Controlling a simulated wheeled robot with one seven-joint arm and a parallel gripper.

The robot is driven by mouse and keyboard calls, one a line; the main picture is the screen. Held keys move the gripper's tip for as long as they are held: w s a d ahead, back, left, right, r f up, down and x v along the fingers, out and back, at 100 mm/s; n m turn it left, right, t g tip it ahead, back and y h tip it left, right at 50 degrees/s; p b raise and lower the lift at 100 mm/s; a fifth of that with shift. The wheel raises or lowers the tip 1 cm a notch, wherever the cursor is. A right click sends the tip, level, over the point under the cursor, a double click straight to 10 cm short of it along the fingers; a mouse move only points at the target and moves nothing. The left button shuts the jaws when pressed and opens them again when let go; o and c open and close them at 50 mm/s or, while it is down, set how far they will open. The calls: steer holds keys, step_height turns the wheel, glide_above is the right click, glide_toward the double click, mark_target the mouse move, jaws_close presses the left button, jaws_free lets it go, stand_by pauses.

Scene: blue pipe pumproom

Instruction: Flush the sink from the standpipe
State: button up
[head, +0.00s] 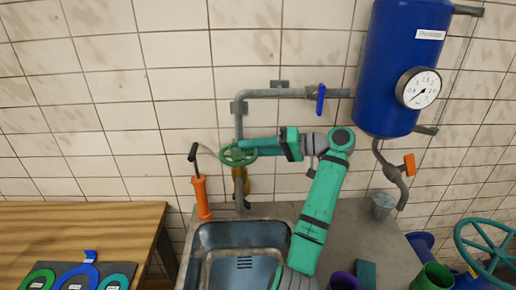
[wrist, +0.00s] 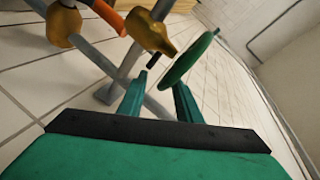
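The standpipe (head: 239,128) is a grey pipe on the tiled wall behind the sink (head: 198,262). It carries a green handwheel (head: 229,158) above a brass valve body (head: 247,184). The steel sink basin looks empty. My gripper (head: 252,149) is at the right side of the handwheel. In the wrist view the handwheel (wrist: 190,60) is seen nearly edge-on, its lower edge between my two fingers (wrist: 161,83). The fingers are apart, with a gap beside the left one; I cannot tell whether the right one touches the rim. The brass body (wrist: 150,32) is just beyond.
An orange upright tool (head: 201,197) with a black handle stands left of the standpipe. A blue-handled valve (head: 321,98), blue tank (head: 404,70), gauge (head: 419,88) and orange-handled valve (head: 409,164) are to the right.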

steer(key=shift+a, duration=0.45)
steer(key=shift+s+r, duration=0.1)
steer(key=v, duration=0.7)
steer(key=shift+d, duration=0.15)
steer(key=shift+c, duration=0.2)
